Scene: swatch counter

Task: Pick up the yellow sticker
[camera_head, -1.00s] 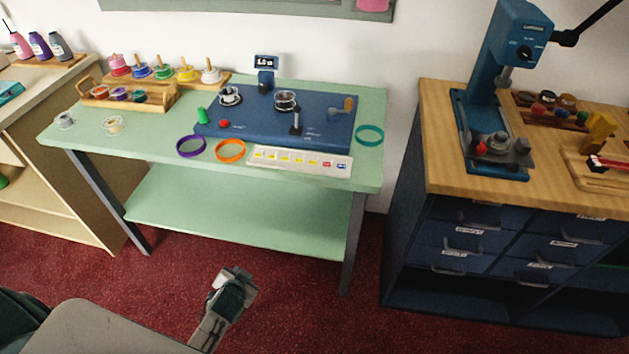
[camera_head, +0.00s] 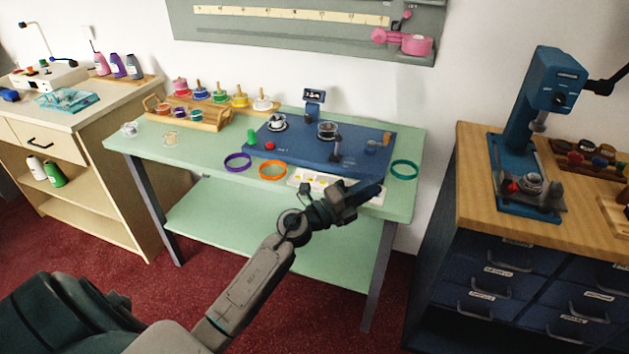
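A white sticker strip (camera_head: 309,174) lies along the front edge of the green table (camera_head: 210,190). Small yellow stickers (camera_head: 301,181) show on its left part. My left gripper (camera_head: 372,192) is over the front of the table in the view and covers the middle and much of the right of the strip. I cannot tell whether it touches the strip or hovers, nor whether its fingers are open. My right gripper is not in view.
A purple ring (camera_head: 238,162) and an orange ring (camera_head: 272,170) lie left of the strip, a teal ring (camera_head: 404,170) to its right. A blue device board (camera_head: 300,145) is behind. A blue press (camera_head: 545,90) stands on the right bench.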

